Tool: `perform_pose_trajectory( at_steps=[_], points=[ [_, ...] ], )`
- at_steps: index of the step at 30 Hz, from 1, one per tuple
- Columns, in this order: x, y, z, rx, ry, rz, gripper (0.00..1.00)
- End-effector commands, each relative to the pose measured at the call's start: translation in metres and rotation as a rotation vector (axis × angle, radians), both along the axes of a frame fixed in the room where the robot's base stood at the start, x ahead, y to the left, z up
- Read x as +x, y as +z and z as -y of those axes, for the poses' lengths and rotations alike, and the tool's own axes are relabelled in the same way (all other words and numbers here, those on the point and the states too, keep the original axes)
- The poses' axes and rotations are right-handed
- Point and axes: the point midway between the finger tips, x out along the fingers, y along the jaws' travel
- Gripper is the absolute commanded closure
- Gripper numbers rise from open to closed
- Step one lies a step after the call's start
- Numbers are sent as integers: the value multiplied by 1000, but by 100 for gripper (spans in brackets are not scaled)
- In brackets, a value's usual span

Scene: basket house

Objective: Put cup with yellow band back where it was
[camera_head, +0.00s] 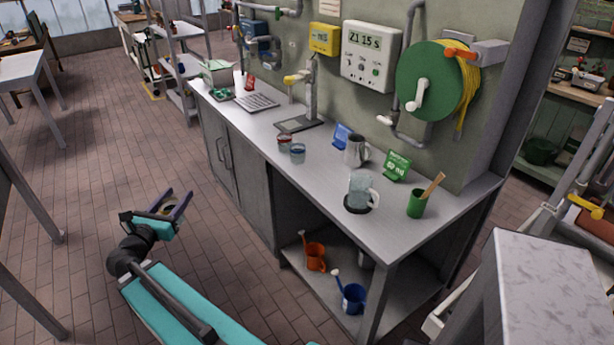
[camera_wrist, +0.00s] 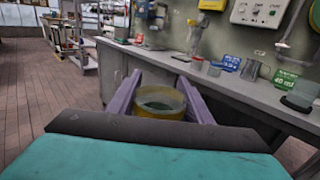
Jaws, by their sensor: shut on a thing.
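My gripper (camera_head: 179,194) is shut on the cup with the yellow band (camera_head: 163,209), out over the floor left of the counter (camera_head: 240,120). In the wrist view the purple fingers of my gripper (camera_wrist: 160,76) stand on both sides of the cup (camera_wrist: 160,104). The cup is see-through, with a yellow band low on its side, partly hidden by my gripper's body. On the counter stand a cup with a red band (camera_head: 284,144) and, close by, a cup with a blue band (camera_head: 298,153).
The counter also bears a metal jug (camera_head: 356,150), a clear jug (camera_head: 359,191) on a dark round pad, a green pot (camera_head: 416,205) with a wooden stick, sign cards and a faucet (camera_head: 311,90). Orange (camera_head: 315,255) and blue (camera_head: 353,297) watering cans stand on the shelf below.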

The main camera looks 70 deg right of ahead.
Motion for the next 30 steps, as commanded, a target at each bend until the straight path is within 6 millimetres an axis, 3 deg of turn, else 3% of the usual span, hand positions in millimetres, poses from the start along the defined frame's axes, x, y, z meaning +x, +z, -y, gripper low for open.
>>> perform_pose_trajectory(
  at_steps=[3,12,23,30],
  points=[
    [-19,2,32,-1,-47,0,83],
    [-71,5,104,-2,-159,0,83],
    [-147,9,181,-2,-292,-1,83],
    [-205,13,226,-3,-382,-1,83]
  ],
)
